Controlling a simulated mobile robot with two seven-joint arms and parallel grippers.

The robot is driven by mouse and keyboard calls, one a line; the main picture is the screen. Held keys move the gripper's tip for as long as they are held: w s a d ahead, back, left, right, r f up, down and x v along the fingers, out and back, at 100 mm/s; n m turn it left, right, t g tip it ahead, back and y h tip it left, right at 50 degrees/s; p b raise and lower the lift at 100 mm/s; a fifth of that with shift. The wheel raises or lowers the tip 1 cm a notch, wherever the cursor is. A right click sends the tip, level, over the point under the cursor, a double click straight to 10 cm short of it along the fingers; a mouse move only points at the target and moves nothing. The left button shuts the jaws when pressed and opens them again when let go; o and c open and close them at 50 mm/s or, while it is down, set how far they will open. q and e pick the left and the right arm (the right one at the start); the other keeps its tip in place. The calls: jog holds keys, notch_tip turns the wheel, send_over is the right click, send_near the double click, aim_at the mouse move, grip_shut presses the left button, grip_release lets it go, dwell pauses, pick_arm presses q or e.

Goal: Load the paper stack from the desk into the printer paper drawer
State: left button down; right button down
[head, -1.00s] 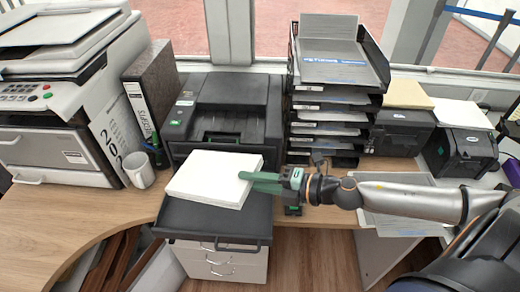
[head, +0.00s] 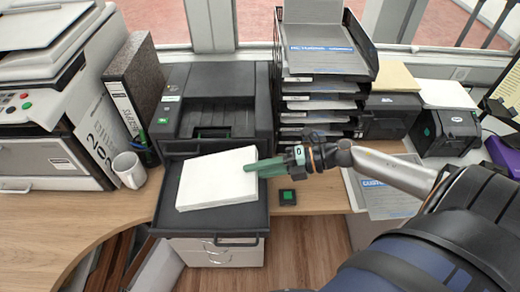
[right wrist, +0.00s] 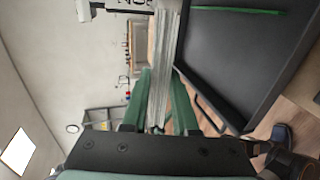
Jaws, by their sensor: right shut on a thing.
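The white paper stack (head: 215,178) lies tilted slightly in plan over the black pulled-out printer paper drawer (head: 240,217) in the head view. My right gripper (head: 262,166) is shut on the right edge of the paper stack. In the right wrist view the stack (right wrist: 165,70) shows edge-on between the green fingers (right wrist: 158,100), with the dark drawer (right wrist: 240,55) beside it. Whether the stack rests on the drawer floor or hangs just above it, I cannot tell. The black printer (head: 215,105) stands behind the drawer. My left gripper is not in view.
A white mug (head: 129,170) and a binder (head: 135,95) stand left of the printer. A tray tower (head: 320,95) stands right of it. A small black block with a green top (head: 287,197) lies on the desk right of the drawer. A white drawer unit (head: 215,252) is below.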

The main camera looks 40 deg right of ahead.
jog(key=shift+w+a+f+b, duration=0.4)
jog(key=shift+a+f+b, duration=0.15)
jog(key=shift+f+b, duration=0.9)
jog(key=shift+w+a+f+b, duration=0.5)
jog(key=shift+f+b, duration=0.7)
jog(key=shift+f, duration=0.6)
jog(key=shift+w+a+f+b, duration=0.3)
jog(key=shift+a+f+b, duration=0.3)
jog(key=shift+f+b, duration=0.85)
jog(key=shift+f, duration=0.15)
jog(key=c, duration=0.6)
grip_release()
jog(key=shift+c, duration=0.2)
jog(key=shift+o, duration=0.2)
jog(key=shift+f, duration=0.15)
jog(key=shift+p+v, duration=1.3)
jog(key=shift+v, duration=2.25)
